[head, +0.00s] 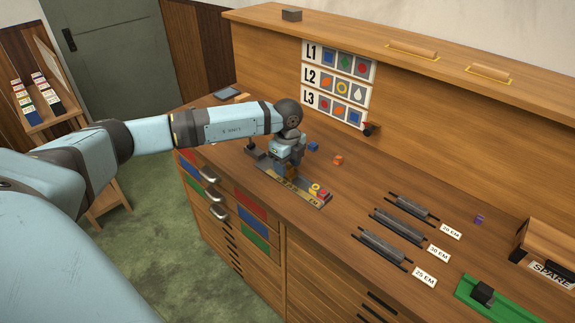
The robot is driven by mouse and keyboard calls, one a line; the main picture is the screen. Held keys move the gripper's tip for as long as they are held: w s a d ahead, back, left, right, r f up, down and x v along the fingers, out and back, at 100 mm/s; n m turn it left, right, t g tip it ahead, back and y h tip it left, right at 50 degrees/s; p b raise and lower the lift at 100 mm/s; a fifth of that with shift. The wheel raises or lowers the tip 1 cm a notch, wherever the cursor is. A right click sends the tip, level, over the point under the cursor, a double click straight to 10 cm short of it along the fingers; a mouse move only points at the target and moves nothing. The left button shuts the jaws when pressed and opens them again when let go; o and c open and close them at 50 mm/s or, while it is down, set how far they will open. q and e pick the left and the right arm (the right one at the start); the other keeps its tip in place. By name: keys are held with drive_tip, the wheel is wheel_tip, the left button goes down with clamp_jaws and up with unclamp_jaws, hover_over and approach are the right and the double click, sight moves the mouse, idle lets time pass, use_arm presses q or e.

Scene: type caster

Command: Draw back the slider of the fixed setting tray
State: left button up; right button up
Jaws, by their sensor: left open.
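The setting tray (316,201) is a dark strip with a brass-coloured face on the workbench, running diagonally near the front edge. Blocks with yellow and red markings (319,192) stand at its right end. My left gripper (287,172) points down over the tray's left part, and it is open. The gripper hides that part of the tray, so I cannot tell where the slider is or whether the fingers touch it. A dark upright knob (251,146) stands just left of the gripper. My right gripper is not in view.
A blue block (313,146) and an orange block (337,160) lie behind the tray. Dark bars on racks (383,243) lie to the right with number labels. A green fixture (500,300) is at the lower right. A symbol board (338,83) is on the back panel.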

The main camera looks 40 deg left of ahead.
use_arm(q)
wheel_tip(320, 180, up, 13)
drive_tip(key=shift+r+b, duration=0.2)
drive_tip(key=shift+b, duration=0.1)
idle(0.5)
